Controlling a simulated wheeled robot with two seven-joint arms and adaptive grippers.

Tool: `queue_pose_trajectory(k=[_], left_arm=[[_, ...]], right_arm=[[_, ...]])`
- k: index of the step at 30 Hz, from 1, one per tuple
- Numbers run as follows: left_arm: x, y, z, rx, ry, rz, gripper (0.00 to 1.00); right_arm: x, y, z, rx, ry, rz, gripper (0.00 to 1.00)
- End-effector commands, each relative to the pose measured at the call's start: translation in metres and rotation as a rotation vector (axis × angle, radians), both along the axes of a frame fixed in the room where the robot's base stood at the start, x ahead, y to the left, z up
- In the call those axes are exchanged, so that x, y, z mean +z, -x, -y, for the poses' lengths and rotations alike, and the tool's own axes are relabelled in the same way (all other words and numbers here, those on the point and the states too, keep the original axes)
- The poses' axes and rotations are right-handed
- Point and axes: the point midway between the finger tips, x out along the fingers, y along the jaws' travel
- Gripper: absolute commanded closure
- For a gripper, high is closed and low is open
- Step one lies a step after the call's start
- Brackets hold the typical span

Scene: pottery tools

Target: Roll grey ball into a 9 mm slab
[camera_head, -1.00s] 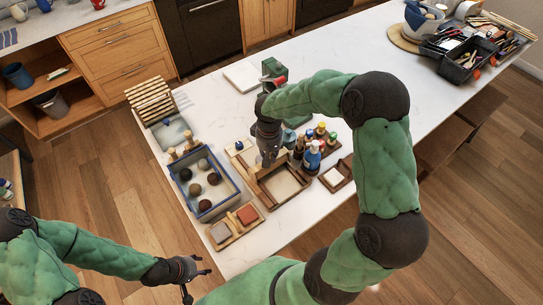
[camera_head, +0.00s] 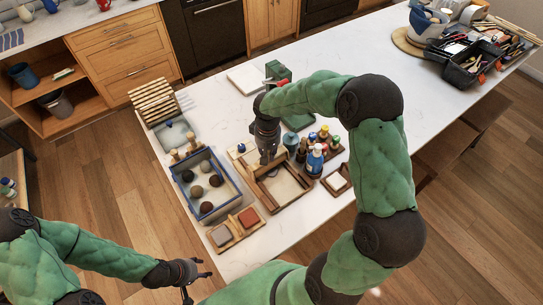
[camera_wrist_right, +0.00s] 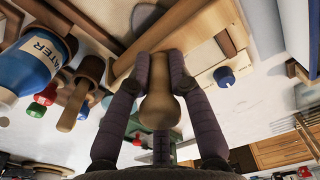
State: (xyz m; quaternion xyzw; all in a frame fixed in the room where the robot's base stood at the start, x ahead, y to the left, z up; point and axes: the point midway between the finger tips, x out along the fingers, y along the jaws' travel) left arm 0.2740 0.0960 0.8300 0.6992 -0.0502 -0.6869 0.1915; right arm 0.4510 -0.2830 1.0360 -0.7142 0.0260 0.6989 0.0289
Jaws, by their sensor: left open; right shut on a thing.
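My right gripper (camera_head: 268,158) is over the left end of a wooden framed board (camera_head: 283,188) in the head view. In the right wrist view it is shut on a rounded wooden handle (camera_wrist_right: 160,105), with pale wood behind it. The rest of the held tool is largely hidden. My left gripper (camera_head: 198,283) is open and empty, off the table's near left edge.
Bottles, among them a blue one (camera_head: 315,160) labelled water, stand right of the board. A small tray (camera_head: 337,181) is beside them. A slatted rack (camera_head: 153,101) is at the far left.

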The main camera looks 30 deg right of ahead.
Motion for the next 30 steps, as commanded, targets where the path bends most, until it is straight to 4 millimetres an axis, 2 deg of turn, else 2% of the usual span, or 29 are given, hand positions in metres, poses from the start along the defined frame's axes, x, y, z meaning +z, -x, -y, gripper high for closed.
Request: queue_pose_trajectory(k=[1, 23, 30], left_arm=[[-0.001, 0.000, 0.000, 0.000, 0.000, 0.000, 0.50], [-0.001, 0.000, 0.000, 0.000, 0.000, 0.000, 0.50], [-0.004, 0.000, 0.000, 0.000, 0.000, 0.000, 0.50]], right_arm=[[-0.004, 0.002, -0.001, 0.002, -0.001, -0.011, 1.00], [-0.002, -0.006, -0.003, 0.001, -0.002, -0.006, 1.00], [-0.004, -0.016, -0.003, 0.001, -0.001, -0.002, 1.00]])
